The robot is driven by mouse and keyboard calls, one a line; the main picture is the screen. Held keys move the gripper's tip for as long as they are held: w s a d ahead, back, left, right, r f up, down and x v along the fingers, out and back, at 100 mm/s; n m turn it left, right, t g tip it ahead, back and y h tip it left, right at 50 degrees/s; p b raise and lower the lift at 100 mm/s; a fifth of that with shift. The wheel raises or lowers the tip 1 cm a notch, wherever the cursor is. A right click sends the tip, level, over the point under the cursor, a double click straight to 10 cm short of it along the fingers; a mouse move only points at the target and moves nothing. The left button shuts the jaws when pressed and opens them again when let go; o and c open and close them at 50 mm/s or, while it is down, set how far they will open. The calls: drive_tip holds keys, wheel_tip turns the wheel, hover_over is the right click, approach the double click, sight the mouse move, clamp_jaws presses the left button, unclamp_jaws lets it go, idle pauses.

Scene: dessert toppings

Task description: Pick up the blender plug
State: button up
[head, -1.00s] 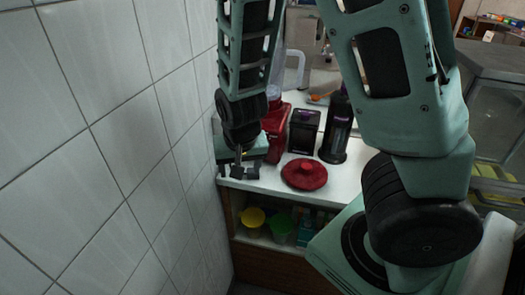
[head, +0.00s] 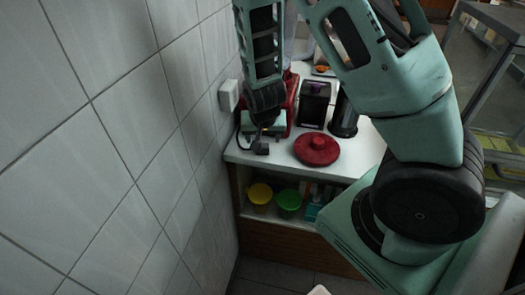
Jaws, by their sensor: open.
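My gripper (head: 255,146) hangs low over the front left corner of the white counter, close to the tiled wall. It is open, and its dark fingers show small and partly hidden under my black wrist and green hand. A thin dark cable (head: 238,138) curves at the counter's left edge beside the fingers. I cannot clearly tell the blender plug from the dark fingers here, nor whether they touch it. The red blender base (head: 291,100) stands just behind my gripper, partly covered by my arm.
A white wall socket box (head: 229,95) is on the tiles left of my gripper. A round red lid (head: 317,149) lies on the counter (head: 285,160) to the right. A black box (head: 313,105) and a dark cylinder (head: 344,118) stand behind. Yellow (head: 260,195) and green (head: 289,201) cups sit below.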

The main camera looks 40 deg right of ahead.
sight(263, 148)
drive_tip(key=shift+p+x, duration=0.7)
drive_tip(key=shift+x, duration=2.9)
drive_tip(key=shift+s+a, duration=0.1)
drive_tip(key=shift+s, duration=0.05)
drive_tip(key=c, duration=1.1)
